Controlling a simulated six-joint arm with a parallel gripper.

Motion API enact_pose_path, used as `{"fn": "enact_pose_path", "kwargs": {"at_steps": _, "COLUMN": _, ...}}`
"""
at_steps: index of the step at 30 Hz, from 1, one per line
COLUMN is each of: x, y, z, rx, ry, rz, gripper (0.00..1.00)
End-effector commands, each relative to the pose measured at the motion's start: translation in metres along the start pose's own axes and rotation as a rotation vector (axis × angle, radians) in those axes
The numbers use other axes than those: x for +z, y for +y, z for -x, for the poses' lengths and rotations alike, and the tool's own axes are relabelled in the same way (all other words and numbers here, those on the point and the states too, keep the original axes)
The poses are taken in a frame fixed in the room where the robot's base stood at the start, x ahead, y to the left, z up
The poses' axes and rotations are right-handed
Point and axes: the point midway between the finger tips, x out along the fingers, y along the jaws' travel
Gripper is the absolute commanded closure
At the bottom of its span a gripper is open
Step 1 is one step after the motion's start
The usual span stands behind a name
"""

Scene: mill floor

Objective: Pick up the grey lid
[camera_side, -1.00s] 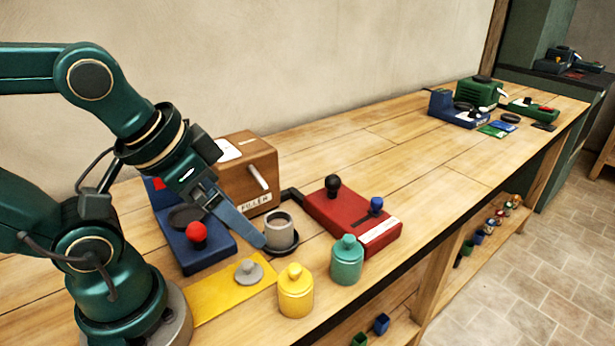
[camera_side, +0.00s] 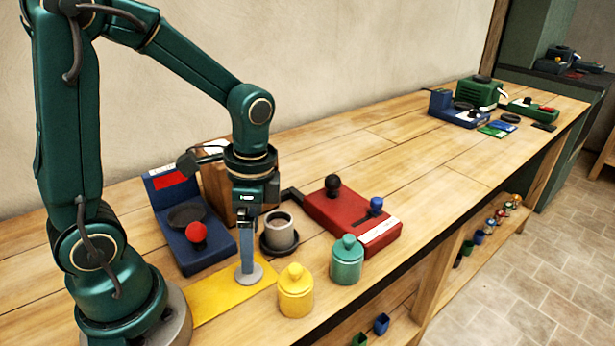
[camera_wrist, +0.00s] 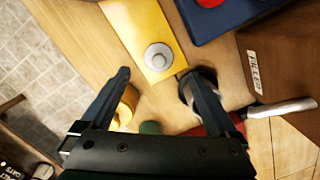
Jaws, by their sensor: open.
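The grey lid (camera_side: 250,274) is a small round disc with a knob, lying on the yellow mat (camera_side: 208,296). In the wrist view the lid (camera_wrist: 158,57) lies on the mat (camera_wrist: 137,22), ahead of and between the finger lines. My gripper (camera_side: 246,268) points straight down over the lid, and its finger hides the knob in the side view. In the wrist view my gripper (camera_wrist: 160,76) is open with nothing between its fingers. From the side I cannot tell whether the fingertips touch the lid.
A grey cup (camera_side: 280,232) stands on a dark round base right of my gripper. A yellow jar (camera_side: 295,292) and a teal jar (camera_side: 346,261) stand in front. A blue device (camera_side: 205,255) with a red knob is at left, a red box (camera_side: 350,222) at right.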

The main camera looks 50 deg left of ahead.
Motion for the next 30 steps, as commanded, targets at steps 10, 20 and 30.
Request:
{"fn": "enact_pose_path", "kwargs": {"at_steps": 10, "x": 0.004, "y": 0.002, "z": -0.034, "rx": 0.020, "ry": -0.022, "rz": 0.007, "gripper": 0.05}}
{"fn": "enact_pose_path", "kwargs": {"at_steps": 20, "x": 0.003, "y": 0.002, "z": -0.055, "rx": 0.015, "ry": -0.017, "rz": 0.007, "gripper": 0.05}}
{"fn": "enact_pose_path", "kwargs": {"at_steps": 30, "x": 0.003, "y": 0.002, "z": -0.055, "rx": 0.014, "ry": -0.016, "rz": 0.007, "gripper": 0.55}}
